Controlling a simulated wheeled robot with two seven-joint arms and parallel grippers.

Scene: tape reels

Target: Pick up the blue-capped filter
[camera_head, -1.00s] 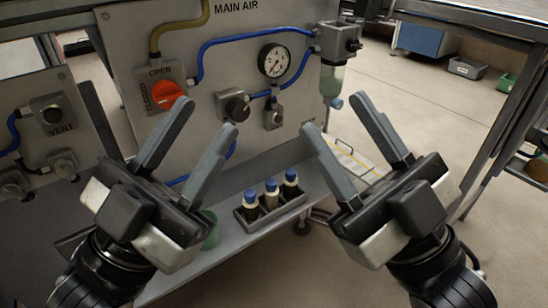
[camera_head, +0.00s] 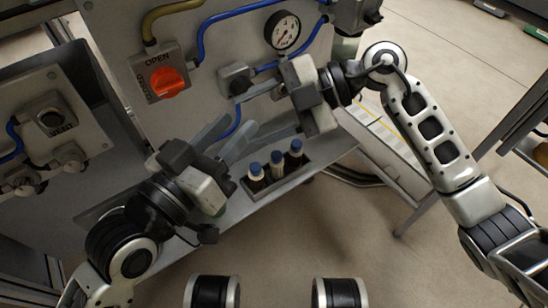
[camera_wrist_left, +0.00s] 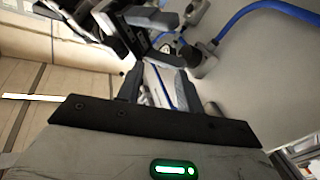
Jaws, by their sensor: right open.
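Three bottle-like filters with blue caps stand upright in a small dark tray (camera_head: 284,182) on the grey shelf: left (camera_head: 256,172), middle (camera_head: 277,162) and right (camera_head: 296,150). My left gripper (camera_head: 242,121) is open, left of and above the tray, its fingers pointing up and right; its fingers also show apart in the left wrist view (camera_wrist_left: 158,86). My right gripper (camera_head: 240,118) is open above the tray, its fingers pointing left. The two grippers' fingers overlap in the head view; whether they touch I cannot tell. Both grippers look empty. No filter is clear in the left wrist view.
A grey panel behind carries an orange OPEN/CLOSED knob (camera_head: 167,83), a pressure gauge (camera_head: 283,31) and blue hoses (camera_head: 240,17). Open floor (camera_head: 350,240) lies in front of the shelf.

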